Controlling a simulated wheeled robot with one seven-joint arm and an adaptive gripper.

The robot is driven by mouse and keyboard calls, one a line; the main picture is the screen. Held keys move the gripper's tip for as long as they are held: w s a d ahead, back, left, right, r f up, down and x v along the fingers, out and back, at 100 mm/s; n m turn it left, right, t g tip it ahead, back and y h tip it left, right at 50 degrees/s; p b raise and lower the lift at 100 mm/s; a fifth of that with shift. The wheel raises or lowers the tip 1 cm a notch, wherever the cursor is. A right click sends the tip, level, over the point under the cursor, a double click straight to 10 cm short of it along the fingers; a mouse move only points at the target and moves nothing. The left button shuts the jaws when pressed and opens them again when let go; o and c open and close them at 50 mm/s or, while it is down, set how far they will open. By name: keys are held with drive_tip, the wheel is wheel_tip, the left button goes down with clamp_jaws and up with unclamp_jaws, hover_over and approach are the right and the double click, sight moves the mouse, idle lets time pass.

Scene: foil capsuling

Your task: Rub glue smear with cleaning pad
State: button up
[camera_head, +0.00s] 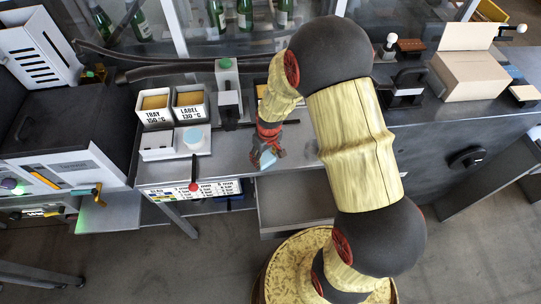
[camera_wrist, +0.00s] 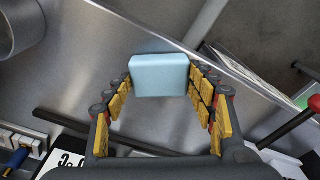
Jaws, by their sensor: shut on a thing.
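My gripper (camera_head: 266,152) is over the front edge of the steel worktop in the head view. It is shut on a light blue cleaning pad (camera_head: 267,160), whose lower end sticks out below the fingers. In the wrist view the pad (camera_wrist: 160,76) is a pale blue block held between the fingertips of my gripper (camera_wrist: 160,80), with a finger on each side. The metal worktop (camera_wrist: 90,75) and its front edge show behind the pad. I cannot make out a glue smear in either view; the pad and fingers hide part of the surface.
An open cardboard box (camera_head: 470,76) stands at the right. An open drawer or shelf (camera_head: 295,205) lies below.

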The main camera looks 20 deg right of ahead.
sight(273, 158)
drive_tip(key=shift+w+a, duration=0.25)
drive_tip(key=shift+a, duration=0.4)
drive_tip(key=shift+w+a, duration=0.2)
drive_tip(key=shift+a, duration=0.45)
drive_tip(key=shift+w+a, duration=0.25)
drive_tip(key=shift+a, duration=0.4)
drive_tip(key=shift+w, duration=0.1)
